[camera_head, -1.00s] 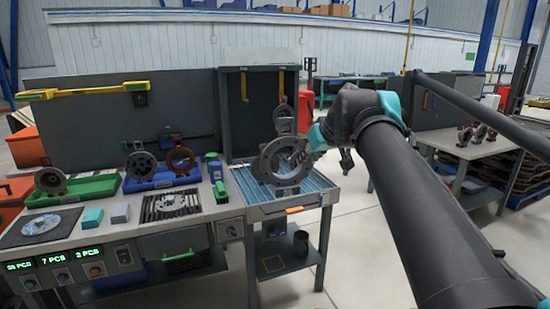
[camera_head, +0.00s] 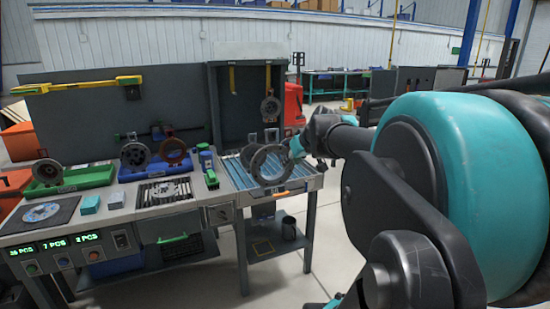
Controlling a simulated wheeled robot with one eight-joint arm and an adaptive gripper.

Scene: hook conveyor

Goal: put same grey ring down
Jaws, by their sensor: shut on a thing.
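A large grey ring (camera_head: 271,181) stands upright, facing the camera, at the blue slatted table (camera_head: 307,184) on the right of the bench. My gripper (camera_head: 297,149) is shut on the ring's upper right edge. The ring's lower edge is close to the slats; I cannot tell whether it touches them. Another grey part shows partly behind the ring. My arm's large teal and black joint fills the right of the picture, and the fingertips are small and partly hidden.
A grey flanged part (camera_head: 270,107) hangs in the dark frame behind. A green tray (camera_head: 95,178) and a blue tray (camera_head: 128,174) hold grey and red-brown parts to the left. A green and blue device (camera_head: 208,167) stands beside the slatted table.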

